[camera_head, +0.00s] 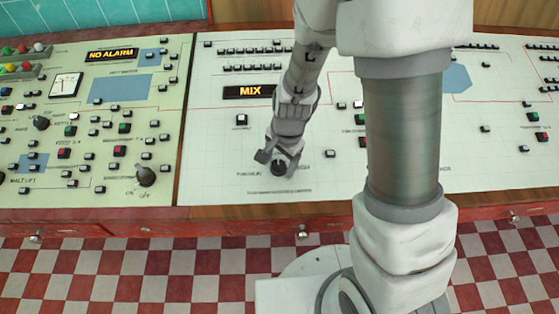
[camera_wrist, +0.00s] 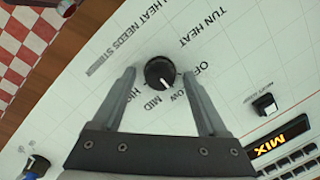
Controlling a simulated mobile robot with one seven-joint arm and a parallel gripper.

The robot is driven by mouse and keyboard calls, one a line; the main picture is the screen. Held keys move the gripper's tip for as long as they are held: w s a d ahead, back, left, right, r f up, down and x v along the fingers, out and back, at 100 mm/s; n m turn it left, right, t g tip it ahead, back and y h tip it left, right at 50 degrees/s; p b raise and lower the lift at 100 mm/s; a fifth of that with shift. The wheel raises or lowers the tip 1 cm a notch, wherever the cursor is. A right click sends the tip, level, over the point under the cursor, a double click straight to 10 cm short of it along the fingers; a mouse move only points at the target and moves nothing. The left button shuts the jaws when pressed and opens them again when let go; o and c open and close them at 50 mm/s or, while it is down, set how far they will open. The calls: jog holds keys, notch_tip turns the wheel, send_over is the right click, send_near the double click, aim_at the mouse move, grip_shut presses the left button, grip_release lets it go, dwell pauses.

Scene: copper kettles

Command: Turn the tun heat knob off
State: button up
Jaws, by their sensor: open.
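The tun heat knob (camera_wrist: 159,71) is a round black dial on the white panel, with TUN HEAT, OFF, LOW, MID and HIGH printed around it. Its white pointer mark faces the gripper side, roughly between MID and LOW. In the wrist view my open gripper (camera_wrist: 159,73) has one finger on each side of the knob, with a gap to each. In the head view my gripper (camera_head: 277,158) is down over the knob (camera_head: 279,169), which is partly hidden. Whether the fingers touch the panel is unclear.
A lit MIX display (camera_head: 249,92) and a small black switch (camera_head: 241,120) are on the same panel. The left panel holds another knob (camera_head: 145,175) and several buttons. A red drawer front with small knobs (camera_head: 302,232) runs below. My arm hides part of the right panel.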

grip_shut()
dwell(0.5)
jog(key=shift+n, duration=0.3)
jog(key=n, duration=0.3)
jog(key=shift+w+a+h, duration=0.1)
jog(key=shift+h, duration=0.2)
jog(key=n, duration=0.5)
jog(key=shift+g+h, duration=0.3)
grip_release()
